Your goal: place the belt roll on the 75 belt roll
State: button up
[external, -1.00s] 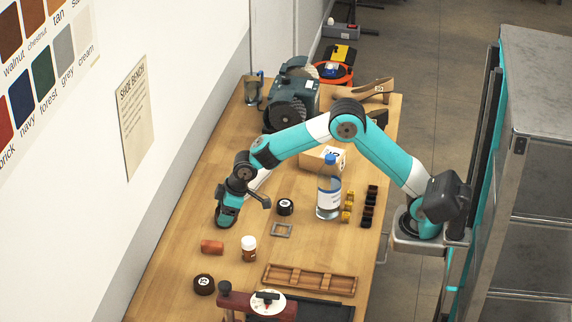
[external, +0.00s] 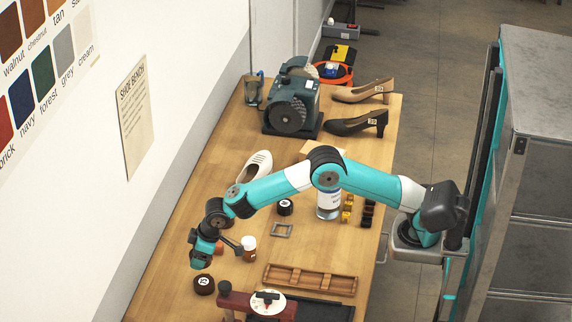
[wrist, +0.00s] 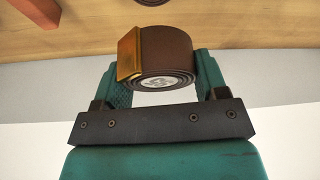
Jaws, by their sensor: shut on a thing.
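My gripper (external: 201,264) is shut on a brown belt roll (wrist: 165,55) with a gold buckle; the wrist view shows it between the two green fingers (wrist: 160,85). A black roll (external: 285,207) with a white label lies farther back. I cannot read either label surely. Part of a round dark thing (wrist: 152,2) shows at the top edge of the wrist view.
A brown jar with a white lid (external: 249,250) stands right of my gripper. A reddish piece (external: 219,247) is partly hidden by the arm. The wall is to the left.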

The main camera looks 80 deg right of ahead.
aim_at(195, 284)
notch_tip(195, 284, down, 8)
jog(key=shift+f+p, duration=0.15)
jog(key=shift+p, duration=0.45)
jog(key=shift+f, duration=0.1)
jog(key=o, duration=1)
jog(key=shift+c, duration=0.2)
jog(key=a+b+v, duration=0.1)
jog(key=b+v, duration=0.1)
jog(key=v, duration=1)
jog(key=s+d+r+n+g+y, duration=0.15)
jog(key=s+r, duration=0.25)
jog(key=s, duration=0.5)
jog(key=s+d+r+n+g+y, duration=0.1)
jog(key=s+d+r, duration=0.3)
jog(key=s, duration=0.5)
jog(key=s+d+n+g, duration=0.2)
jog(key=s, duration=2)
jog(key=shift+r+y, duration=0.45)
